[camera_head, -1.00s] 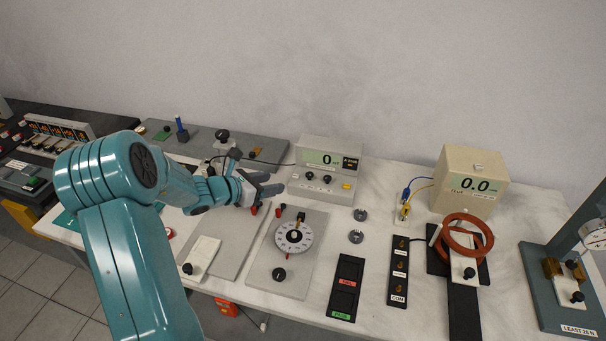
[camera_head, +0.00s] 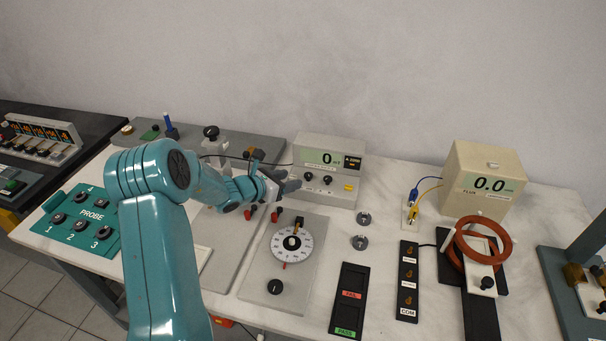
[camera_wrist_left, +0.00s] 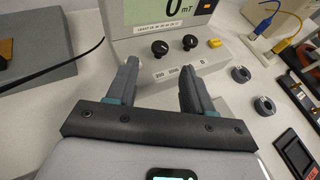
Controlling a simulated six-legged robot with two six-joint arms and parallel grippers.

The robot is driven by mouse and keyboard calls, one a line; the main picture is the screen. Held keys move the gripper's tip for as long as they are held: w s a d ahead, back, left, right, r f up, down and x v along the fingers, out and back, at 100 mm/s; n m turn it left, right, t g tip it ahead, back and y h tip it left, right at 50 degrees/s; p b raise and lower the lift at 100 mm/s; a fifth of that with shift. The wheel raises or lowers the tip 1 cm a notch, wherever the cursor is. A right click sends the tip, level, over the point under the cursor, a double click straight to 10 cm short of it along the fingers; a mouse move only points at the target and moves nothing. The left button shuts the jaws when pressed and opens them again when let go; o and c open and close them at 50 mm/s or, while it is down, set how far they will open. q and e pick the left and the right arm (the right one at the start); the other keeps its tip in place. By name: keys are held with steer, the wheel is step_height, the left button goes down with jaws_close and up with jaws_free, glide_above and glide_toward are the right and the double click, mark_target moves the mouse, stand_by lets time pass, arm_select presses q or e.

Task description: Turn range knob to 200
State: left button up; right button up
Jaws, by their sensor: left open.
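The grey-white meter (camera_head: 330,170) stands at the back middle of the table, with a green display reading 0 mT. Two small black knobs sit on its front, a left knob (camera_head: 308,176) and a right knob (camera_head: 327,180). In the left wrist view, the left knob (camera_wrist_left: 159,47) and right knob (camera_wrist_left: 190,42) show beyond my fingertips, above small labels 200, 2000 and 0. I cannot tell which setting either points to. My left gripper (camera_head: 287,180) is open and empty in front of the meter's left side; its fingers (camera_wrist_left: 160,75) are apart from the knobs. My right gripper is not in view.
A yellow button (camera_wrist_left: 214,43) is right of the knobs. A plate with a white dial (camera_head: 292,243) lies in front of the meter. A cable runs to the meter's left. A box reading 0.0 (camera_head: 483,182) and red coil rings (camera_head: 484,240) stand to the right.

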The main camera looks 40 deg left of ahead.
mark_target(308, 174)
arm_select(q)
steer(key=p+x, duration=0.1)
steer(key=x, duration=0.6)
steer(key=shift+d+r, duration=0.1)
steer(key=shift+r, duration=0.1)
steer(key=shift+c, duration=0.4)
steer(key=shift+w, duration=0.1)
jaws_close()
